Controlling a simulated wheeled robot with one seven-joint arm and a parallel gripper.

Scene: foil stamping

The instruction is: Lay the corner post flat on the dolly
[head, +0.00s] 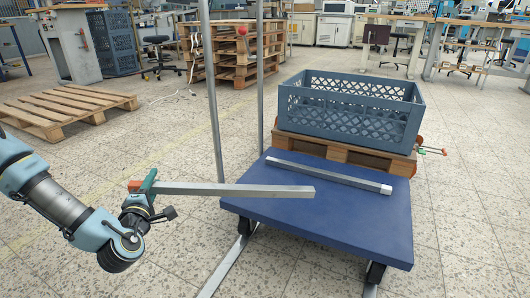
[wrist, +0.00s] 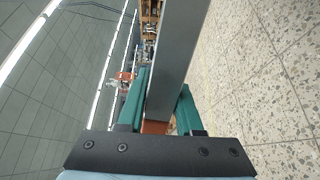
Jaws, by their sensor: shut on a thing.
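A long grey square-section corner post (head: 245,190) is held near its left end by my gripper (head: 150,190). The post is about level and points right, its free end above the near part of the blue dolly deck (head: 380,225). An orange piece (head: 134,186) shows at the held end. In the wrist view, the green fingers of my gripper (wrist: 161,105) are shut on either side of the post (wrist: 178,60). A second grey post (head: 325,174) lies flat on the deck, in front of the crate. The gap between held post and deck is hard to judge.
A blue-grey crate (head: 350,122) on a wooden pallet (head: 340,152) stands at the back of the dolly. Two upright metal poles (head: 215,100) rise by the dolly's left side. An empty pallet (head: 68,108) lies at the left. The near deck is bare.

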